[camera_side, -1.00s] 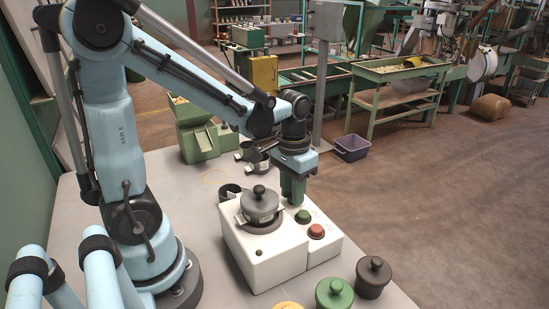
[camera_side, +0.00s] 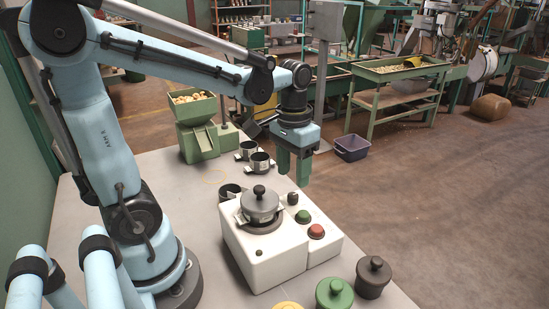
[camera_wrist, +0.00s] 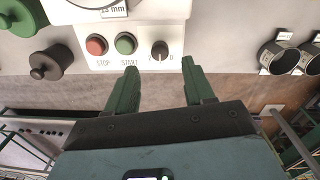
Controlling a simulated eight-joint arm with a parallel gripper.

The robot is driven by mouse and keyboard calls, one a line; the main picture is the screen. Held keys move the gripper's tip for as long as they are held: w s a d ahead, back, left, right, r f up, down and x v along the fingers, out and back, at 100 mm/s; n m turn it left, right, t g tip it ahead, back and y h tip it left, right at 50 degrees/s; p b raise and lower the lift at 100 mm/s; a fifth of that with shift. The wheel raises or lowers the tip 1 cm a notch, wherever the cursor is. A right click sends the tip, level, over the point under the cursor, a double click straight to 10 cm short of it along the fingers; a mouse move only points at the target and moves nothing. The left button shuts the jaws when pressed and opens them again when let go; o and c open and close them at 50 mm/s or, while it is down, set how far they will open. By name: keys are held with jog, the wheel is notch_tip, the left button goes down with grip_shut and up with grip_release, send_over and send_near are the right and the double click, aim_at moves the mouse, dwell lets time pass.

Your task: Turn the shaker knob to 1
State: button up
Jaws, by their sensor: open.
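The shaker knob (camera_side: 292,198) is a small dark knob on the white shaker base (camera_side: 262,262). In the wrist view the knob (camera_wrist: 160,50) stands beside the green START button (camera_wrist: 126,43) and red STOP button (camera_wrist: 97,45). A 0 is printed at its right; the mark at its left is too small to read surely, and I cannot tell which way it points. My gripper (camera_side: 293,168) is above the knob in the side view, clear of it. In the wrist view my gripper (camera_wrist: 159,68) has its fingers apart with nothing between them.
A lidded grey sieve (camera_side: 260,207) sits on the base, left of the knob. Dark cups (camera_side: 260,161) stand behind. A green lidded pot (camera_side: 334,293) and a dark one (camera_side: 373,277) stand at the front right. A green hopper (camera_side: 195,125) holds nuts at the back.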

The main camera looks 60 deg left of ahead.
aim_at(291, 194)
notch_tip(291, 194, up, 7)
jog(key=shift+f, duration=0.2)
jog(key=shift+a, duration=0.1)
jog(key=s+d+f+m+t, duration=0.1)
jog(key=s+d+f+t, duration=0.1)
jog(key=d+f+t, duration=0.2)
jog(key=shift+d+f+m+t, duration=0.15)
jog(key=shift+f+m+t, duration=0.35)
jog(key=shift+t, duration=1.1)
jog(key=shift+s, duration=0.1)
